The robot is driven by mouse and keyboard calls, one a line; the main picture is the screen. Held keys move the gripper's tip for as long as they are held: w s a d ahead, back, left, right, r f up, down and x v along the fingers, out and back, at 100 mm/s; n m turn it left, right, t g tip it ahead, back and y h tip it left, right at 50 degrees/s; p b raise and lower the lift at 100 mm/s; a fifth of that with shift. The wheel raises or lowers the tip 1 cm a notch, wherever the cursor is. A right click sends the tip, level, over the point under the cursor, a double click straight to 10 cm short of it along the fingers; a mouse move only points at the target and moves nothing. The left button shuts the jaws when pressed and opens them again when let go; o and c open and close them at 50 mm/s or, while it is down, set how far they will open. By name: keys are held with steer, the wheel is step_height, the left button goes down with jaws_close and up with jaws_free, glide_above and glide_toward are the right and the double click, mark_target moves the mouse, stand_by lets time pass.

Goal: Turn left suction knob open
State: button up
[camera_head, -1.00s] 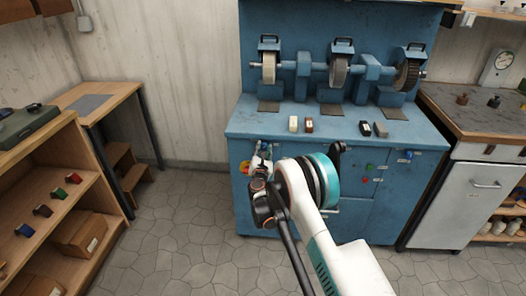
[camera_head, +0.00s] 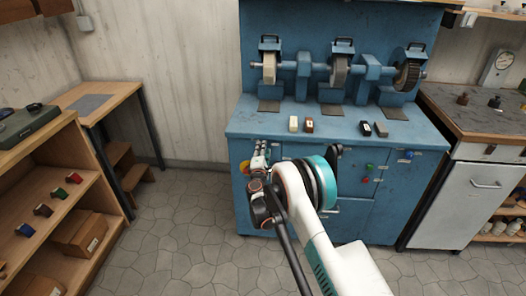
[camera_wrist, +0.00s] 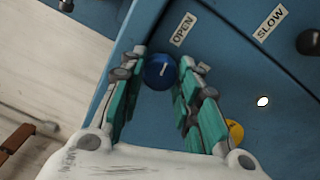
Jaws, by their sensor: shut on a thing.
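The left suction knob (camera_wrist: 154,75) is a round blue knob with a white pointer line, on the blue front panel of the grinding machine. In the wrist view it sits between my fingertips, and my gripper (camera_wrist: 163,66) is shut on it. The OPEN label (camera_wrist: 183,29) is just above and right of the knob. Another label (camera_wrist: 203,68) beside it is partly hidden by my right finger. In the head view my gripper (camera_head: 261,150) is at the machine's upper left front, and it hides the knob there.
The blue machine (camera_head: 350,225) carries grinding wheels, with several small blocks on its top. A yellow control (camera_wrist: 235,131) sits close to my right finger. A SLOW label (camera_wrist: 270,22) and a dark knob (camera_wrist: 308,42) are farther right. A wooden shelf (camera_head: 75,215) stands left; the floor between is clear.

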steer(key=shift+m, duration=1)
steer(key=o, duration=1.1)
steer(key=shift+f, duration=0.1)
steer(key=shift+s, duration=0.1)
steer(key=s, duration=1.2)
steer(key=shift+a+f, duration=0.2)
steer(key=shift+w, duration=0.1)
